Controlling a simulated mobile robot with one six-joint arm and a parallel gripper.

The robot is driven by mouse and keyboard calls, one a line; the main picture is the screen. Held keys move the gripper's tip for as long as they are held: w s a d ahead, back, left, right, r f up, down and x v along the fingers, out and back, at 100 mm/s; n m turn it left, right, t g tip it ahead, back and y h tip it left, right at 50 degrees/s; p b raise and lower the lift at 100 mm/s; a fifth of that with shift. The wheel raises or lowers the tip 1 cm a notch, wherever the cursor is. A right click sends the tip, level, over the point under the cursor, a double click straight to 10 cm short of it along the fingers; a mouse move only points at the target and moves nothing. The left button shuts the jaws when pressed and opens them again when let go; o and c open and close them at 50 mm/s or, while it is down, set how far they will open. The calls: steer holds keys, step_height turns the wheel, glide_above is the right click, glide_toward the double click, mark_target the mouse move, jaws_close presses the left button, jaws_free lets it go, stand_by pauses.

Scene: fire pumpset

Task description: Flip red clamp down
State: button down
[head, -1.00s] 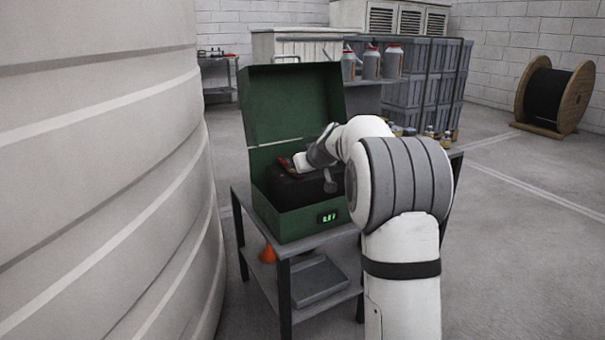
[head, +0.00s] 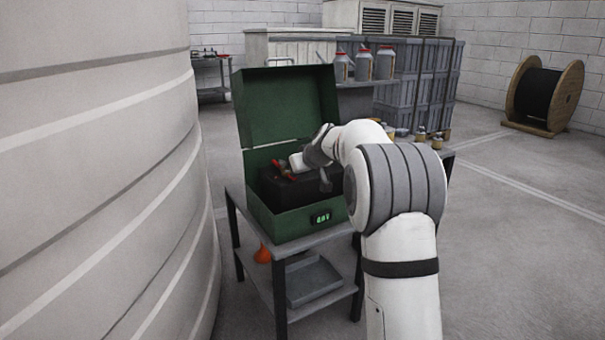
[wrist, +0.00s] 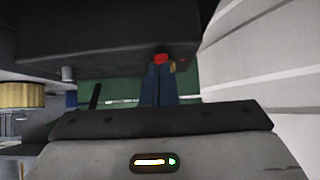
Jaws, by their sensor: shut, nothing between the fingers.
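A green metal box (head: 285,107) with its lid raised stands on a grey table. A black block (head: 300,186) sits inside it. The red clamp (head: 284,170) shows at the block's upper left, tilted, small in the head view. In the wrist view a red piece (wrist: 160,58) with a brass-coloured part (wrist: 172,65) shows at the fingertips, against the black block (wrist: 90,35). My gripper (wrist: 159,72) is shut, its fingers together and pointing at the red piece. I cannot tell whether they touch. In the head view my gripper's end is close beside the clamp's right.
A lit green display (head: 321,218) is on the box front. A grey tray (head: 313,280) and an orange cone (head: 263,253) are on the lower shelf. A large ribbed tank (head: 95,170) fills the left. Open floor (head: 500,250) lies to the right.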

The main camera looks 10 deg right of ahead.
steer(key=s+d+r+p, duration=0.1)
steer(key=s+d+r, duration=0.3)
steer(key=s, duration=0.5)
steer(key=shift+s+r, duration=0.3)
steer(key=shift+r, duration=0.3)
steer(key=shift+r, duration=0.1)
steer(key=s+a+r+m+g+h+p, duration=0.1)
steer(key=s+a+r+g+p, duration=0.1)
steer(key=s+r+p, duration=0.4)
steer(key=s+a+r+m+g+h+p, duration=0.1)
steer(key=s+r+p, duration=0.6)
steer(key=s+p, duration=0.8)
steer(key=s+a+r+m+g+h+p, duration=0.1)
steer(key=s+a+r+g+p, duration=0.2)
steer(key=s+r+p, duration=0.4)
steer(key=s+p, duration=0.4)
steer(key=s, duration=0.6)
steer(key=shift+s+a+r+m+g, duration=0.15)
steer(key=shift+s+a+m+g, duration=0.05)
steer(key=shift+a+m+g, duration=0.1)
steer(key=shift+w, duration=0.15)
